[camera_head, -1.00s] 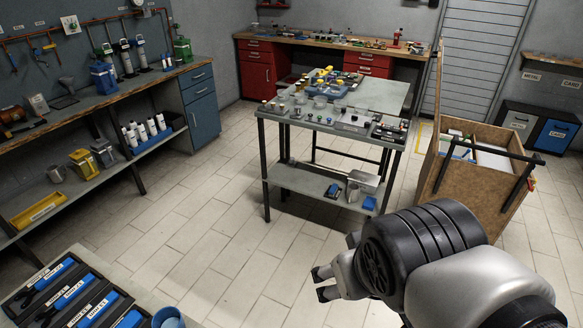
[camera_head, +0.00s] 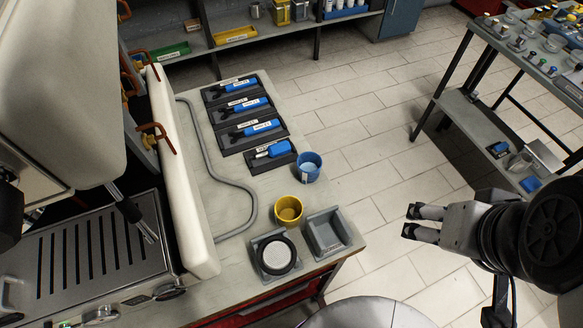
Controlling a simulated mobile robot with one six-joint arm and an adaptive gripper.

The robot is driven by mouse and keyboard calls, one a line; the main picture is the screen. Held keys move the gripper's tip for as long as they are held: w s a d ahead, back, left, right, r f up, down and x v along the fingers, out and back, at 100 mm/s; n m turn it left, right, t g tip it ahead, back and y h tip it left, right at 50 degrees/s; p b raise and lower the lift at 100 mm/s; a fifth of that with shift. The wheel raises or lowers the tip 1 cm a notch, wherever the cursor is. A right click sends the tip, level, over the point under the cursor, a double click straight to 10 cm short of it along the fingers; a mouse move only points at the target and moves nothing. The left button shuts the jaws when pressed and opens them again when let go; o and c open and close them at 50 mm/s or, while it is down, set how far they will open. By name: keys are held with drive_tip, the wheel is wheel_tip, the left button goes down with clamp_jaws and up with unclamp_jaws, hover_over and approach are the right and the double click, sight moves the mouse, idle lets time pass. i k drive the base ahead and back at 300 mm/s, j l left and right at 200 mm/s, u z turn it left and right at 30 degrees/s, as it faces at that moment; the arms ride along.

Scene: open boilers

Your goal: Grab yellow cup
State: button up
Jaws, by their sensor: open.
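The yellow cup (camera_head: 289,210) stands upright on the grey workbench (camera_head: 228,203), near its right side. It looks empty. A blue cup (camera_head: 308,167) stands just behind it, and the two are apart. My gripper (camera_head: 411,222) is open and empty. It is to the right of the yellow cup, out past the bench edge over the tiled floor, with its fingers pointing left toward the bench. Nothing hides the yellow cup.
A grey tray with a round black-rimmed disc (camera_head: 276,256) and an empty grey tray (camera_head: 328,233) sit in front of the cup. Blue-handled tools (camera_head: 246,106) lie in dark trays behind. A large machine (camera_head: 90,255) fills the left. A worktable (camera_head: 545,75) stands at right.

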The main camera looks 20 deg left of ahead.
sight(289, 210)
drive_tip(key=j+u, duration=0.15)
drive_tip(key=u, duration=0.3)
drive_tip(key=j+u, duration=0.15)
drive_tip(key=u, duration=0.3)
